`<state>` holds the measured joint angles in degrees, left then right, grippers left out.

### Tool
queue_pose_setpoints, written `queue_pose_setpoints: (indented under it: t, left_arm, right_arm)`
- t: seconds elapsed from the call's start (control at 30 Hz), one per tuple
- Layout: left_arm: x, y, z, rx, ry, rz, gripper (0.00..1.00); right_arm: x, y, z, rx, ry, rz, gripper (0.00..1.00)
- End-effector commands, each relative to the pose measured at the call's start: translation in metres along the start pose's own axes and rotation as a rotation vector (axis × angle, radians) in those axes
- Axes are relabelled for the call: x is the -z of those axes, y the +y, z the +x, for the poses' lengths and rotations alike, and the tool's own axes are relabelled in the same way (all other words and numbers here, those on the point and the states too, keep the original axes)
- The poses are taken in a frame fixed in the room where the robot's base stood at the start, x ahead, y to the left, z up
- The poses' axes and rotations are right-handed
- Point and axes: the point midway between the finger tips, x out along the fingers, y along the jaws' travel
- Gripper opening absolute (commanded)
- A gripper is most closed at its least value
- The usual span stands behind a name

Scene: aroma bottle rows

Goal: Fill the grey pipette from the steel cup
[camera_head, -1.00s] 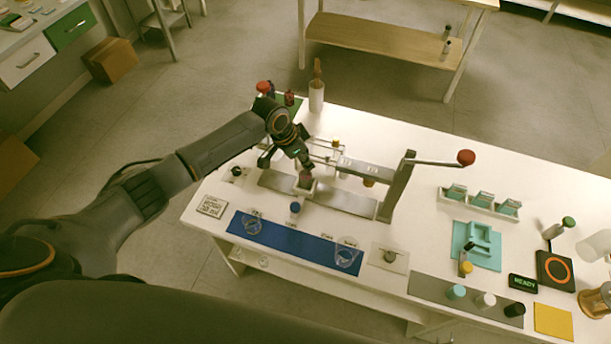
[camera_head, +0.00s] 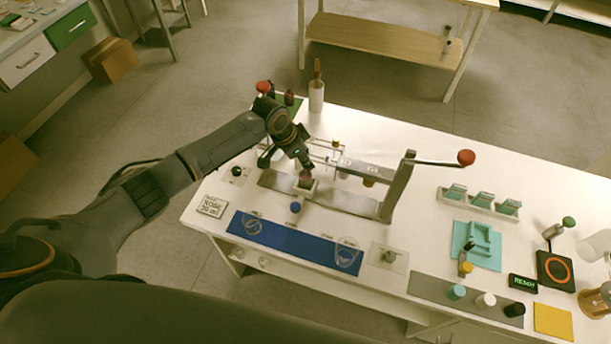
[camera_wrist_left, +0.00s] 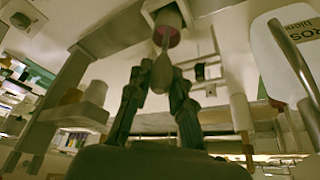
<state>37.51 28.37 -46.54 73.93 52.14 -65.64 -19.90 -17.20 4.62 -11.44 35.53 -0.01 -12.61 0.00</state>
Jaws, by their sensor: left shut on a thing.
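My left gripper (camera_head: 307,167) is over the grey metal strip of the stand, pointing down. In the left wrist view it is shut on the grey pipette (camera_wrist_left: 161,74), whose bulb sits between the fingertips. The pipette's thin stem runs to a small pinkish vessel (camera_wrist_left: 168,27), also seen just below the gripper in the head view (camera_head: 305,182); I cannot tell how deep the tip is. A small grey metal thing (camera_head: 390,256) stands on a pale square plate; I cannot tell whether it or the pinkish vessel is the steel cup. My right gripper is not in view.
A metal stand with a red-knobbed lever (camera_head: 466,157) rises right of my gripper. A blue mat (camera_head: 290,244) with glass vessels lies in front, with a blue-topped bottle (camera_head: 295,207) behind it. A white holder (camera_head: 316,96) stands at the back.

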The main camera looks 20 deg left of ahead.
Motion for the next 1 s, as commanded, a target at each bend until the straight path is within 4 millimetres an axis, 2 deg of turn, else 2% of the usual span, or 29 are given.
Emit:
queue_pose_setpoints:
  t: [0.57,1.0]
  left_arm:
    - [0.001,0.000,-0.002,0.000,0.000,0.000,0.13]
    - [0.020,0.000,-0.048,-0.001,0.000,0.000,0.13]
  right_arm:
    - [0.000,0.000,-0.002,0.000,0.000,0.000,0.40]
    - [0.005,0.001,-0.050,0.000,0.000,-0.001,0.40]
